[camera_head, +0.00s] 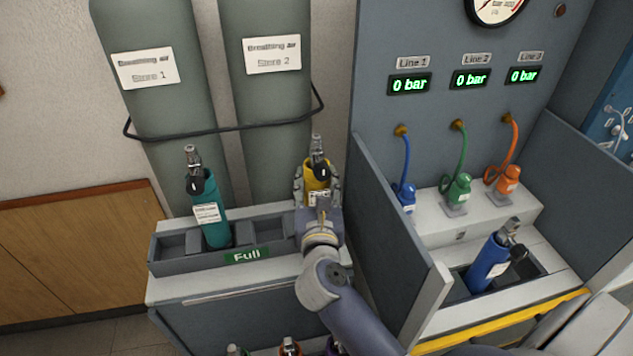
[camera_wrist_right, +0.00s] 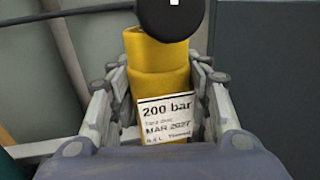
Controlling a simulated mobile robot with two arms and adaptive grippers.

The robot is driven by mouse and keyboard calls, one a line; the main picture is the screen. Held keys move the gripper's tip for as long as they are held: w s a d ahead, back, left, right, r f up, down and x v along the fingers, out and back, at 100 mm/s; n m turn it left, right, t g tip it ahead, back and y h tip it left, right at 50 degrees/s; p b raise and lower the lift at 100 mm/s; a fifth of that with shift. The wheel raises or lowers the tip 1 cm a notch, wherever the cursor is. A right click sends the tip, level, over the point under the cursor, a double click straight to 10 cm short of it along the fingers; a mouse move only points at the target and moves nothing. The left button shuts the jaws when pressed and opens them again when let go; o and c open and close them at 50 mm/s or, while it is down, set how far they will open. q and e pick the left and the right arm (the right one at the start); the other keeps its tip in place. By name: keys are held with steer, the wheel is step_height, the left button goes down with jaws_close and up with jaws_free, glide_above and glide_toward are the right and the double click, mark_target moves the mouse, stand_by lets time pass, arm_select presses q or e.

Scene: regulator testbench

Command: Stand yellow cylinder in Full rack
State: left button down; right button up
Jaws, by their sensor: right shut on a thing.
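The yellow cylinder (camera_head: 317,172) is upright at the right end of the Full rack (camera_head: 247,255). My right gripper (camera_head: 318,190) is shut around its body. In the right wrist view the yellow cylinder (camera_wrist_right: 158,75) stands between both fingers (camera_wrist_right: 157,105), with a label reading 200 bar and MAR 2027. My gripper and wrist hide the cylinder's lower end, so I cannot tell whether its base rests in the rack's slot. My left gripper is not in view.
A teal cylinder (camera_head: 210,210) stands in the Full rack, with empty slots beside it. A blue cylinder (camera_head: 491,262) leans in the bench bay at right. A grey partition panel (camera_head: 395,225) rises right of my arm. Large tanks (camera_head: 165,100) stand behind the rack.

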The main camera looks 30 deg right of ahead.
steer(key=shift+f+b, duration=0.45)
stand_by(0.5)
steer(key=o, duration=1.3)
steer(key=shift+o, duration=0.4)
steer(key=shift+f, duration=0.1)
steer(key=shift+f, duration=0.2)
steer(key=v, duration=1.2)
steer(key=shift+r, duration=0.2)
